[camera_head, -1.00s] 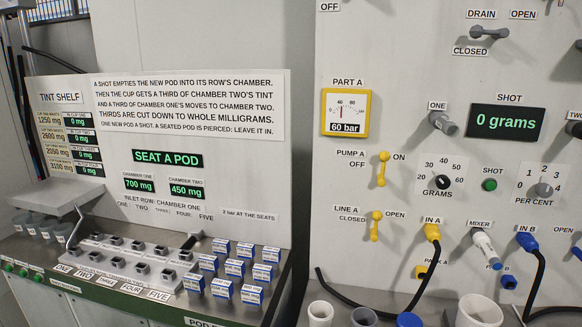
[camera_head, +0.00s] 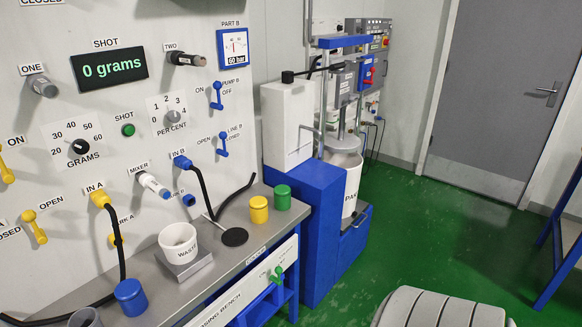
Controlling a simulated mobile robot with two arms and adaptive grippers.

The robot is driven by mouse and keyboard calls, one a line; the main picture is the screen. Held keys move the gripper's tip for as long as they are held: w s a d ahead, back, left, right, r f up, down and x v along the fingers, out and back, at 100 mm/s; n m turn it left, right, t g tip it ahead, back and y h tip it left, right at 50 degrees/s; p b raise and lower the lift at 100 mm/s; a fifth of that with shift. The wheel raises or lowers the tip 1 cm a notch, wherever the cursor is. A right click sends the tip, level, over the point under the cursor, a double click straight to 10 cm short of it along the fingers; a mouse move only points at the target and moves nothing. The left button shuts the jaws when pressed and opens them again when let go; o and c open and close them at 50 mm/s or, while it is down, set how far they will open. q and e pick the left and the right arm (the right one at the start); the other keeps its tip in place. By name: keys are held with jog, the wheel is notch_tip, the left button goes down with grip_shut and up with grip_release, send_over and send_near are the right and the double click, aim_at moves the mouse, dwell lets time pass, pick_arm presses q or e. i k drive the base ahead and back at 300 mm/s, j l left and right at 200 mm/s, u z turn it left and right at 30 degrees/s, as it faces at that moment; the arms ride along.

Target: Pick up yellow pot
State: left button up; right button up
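The yellow pot (camera_head: 259,210) is a small, short cylinder standing upright on the grey steel bench top (camera_head: 222,242), near its right end. A green pot (camera_head: 282,197) of similar size stands close to its right. Nothing covers the yellow pot. Neither of my grippers shows in this view.
A white cup marked waste (camera_head: 178,243) stands on a small plate, left of the pots. A blue pot (camera_head: 130,297) is further left. A black hose (camera_head: 201,190) hangs from IN B. A blue machine (camera_head: 318,215) stands right of the bench; green floor (camera_head: 465,225) is open beyond.

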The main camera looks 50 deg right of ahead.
aim_at(258, 206)
jog(key=z, duration=1.5)
jog(key=i+l+u, duration=0.1)
jog(key=i+l, duration=0.15)
jog(key=l, duration=0.2)
